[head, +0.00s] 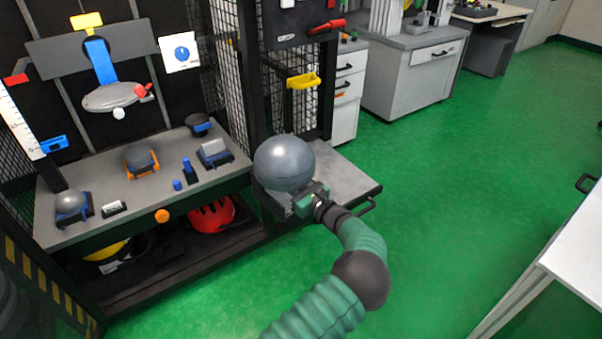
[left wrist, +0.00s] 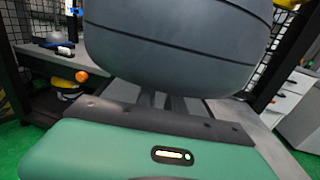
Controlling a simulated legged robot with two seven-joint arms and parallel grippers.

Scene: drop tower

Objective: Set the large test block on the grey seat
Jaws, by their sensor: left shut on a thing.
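A large rounded grey body (head: 284,163), which I take as the large test block, is at my left gripper (head: 312,200) over the left part of a grey shelf (head: 345,178). My left gripper is shut on it. In the left wrist view the block (left wrist: 178,45) fills the top, with dark seams across it, and the gripper's two dark fingers (left wrist: 160,102) reach under it. I cannot tell whether the block touches the shelf. No part is clearly marked as the grey seat. My right gripper is not in view.
A grey bench (head: 120,190) to the left holds several small fixtures, including an orange-clamped one (head: 140,160) and a blue-based one (head: 214,152). An orange knob (head: 162,216) is on its front. A mesh-sided post frame (head: 250,90) stands behind the shelf. Green floor (head: 460,170) is clear to the right.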

